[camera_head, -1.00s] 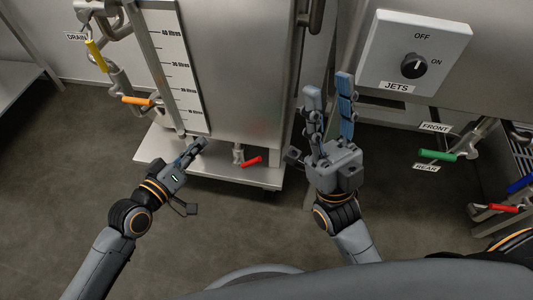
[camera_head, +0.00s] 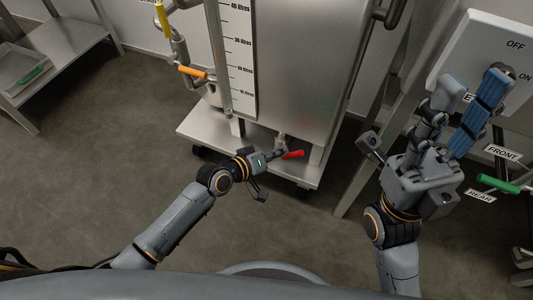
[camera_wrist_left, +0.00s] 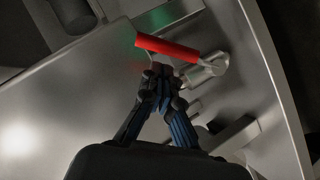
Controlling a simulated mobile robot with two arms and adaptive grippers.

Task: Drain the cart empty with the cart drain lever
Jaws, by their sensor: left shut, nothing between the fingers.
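The cart (camera_head: 190,132) is a low steel trolley bearing a steel tank (camera_head: 300,70) with a litre scale (camera_head: 237,60). A red lever (camera_head: 293,154), the likely cart drain lever, sits low under the tank. In the left wrist view the red lever (camera_wrist_left: 167,48) lies across a metal valve fitting (camera_wrist_left: 207,72). My left gripper (camera_head: 281,151) is shut and empty, its tips right by the lever. In the left wrist view its tips (camera_wrist_left: 160,75) are just below the red handle; I cannot tell whether they touch.
An orange lever (camera_head: 193,72) and a yellow lever (camera_head: 162,20) are on pipework left of the tank. A panel (camera_head: 475,45) and a green lever (camera_head: 497,184) with FRONT and REAR labels are at right. A steel bench (camera_head: 60,55) stands at far left. The floor in front is clear.

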